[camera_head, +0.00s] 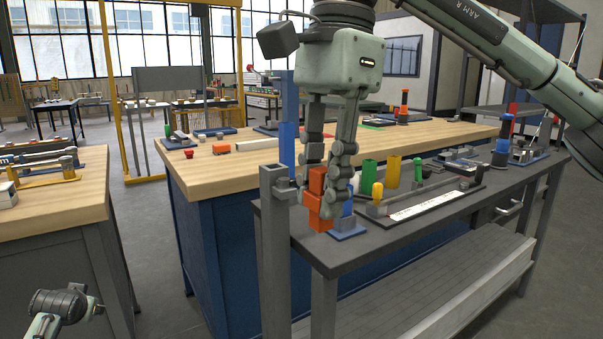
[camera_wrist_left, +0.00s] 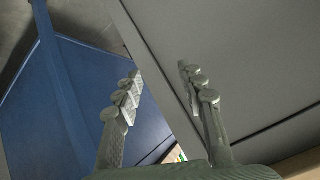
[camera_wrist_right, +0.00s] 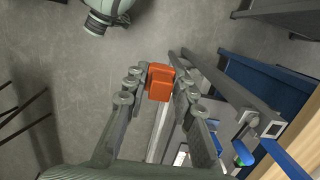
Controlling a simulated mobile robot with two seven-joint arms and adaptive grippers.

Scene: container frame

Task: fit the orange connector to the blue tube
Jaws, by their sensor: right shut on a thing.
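The orange connector (camera_head: 317,205) is a blocky piece between the fingers of my right gripper (camera_head: 328,180), above the near corner of the grey table. It also shows in the right wrist view (camera_wrist_right: 160,82), clasped from both sides. A tall blue tube (camera_head: 287,145) stands upright just left of my right gripper, behind a grey square post; its foot is hidden. The connector is apart from this tube. A blue bar also shows at lower right in the right wrist view (camera_wrist_right: 287,160). My left gripper (camera_wrist_left: 158,72) is open and empty, low and away from the connector.
The grey square post (camera_head: 273,185) has an open top and a small clamp beside it. On the grey table (camera_head: 350,258) stand a blue-based stand (camera_head: 348,228), a tray with a white strip (camera_head: 420,206) and several coloured cylinders. A wooden-topped bench (camera_head: 225,170) lies behind.

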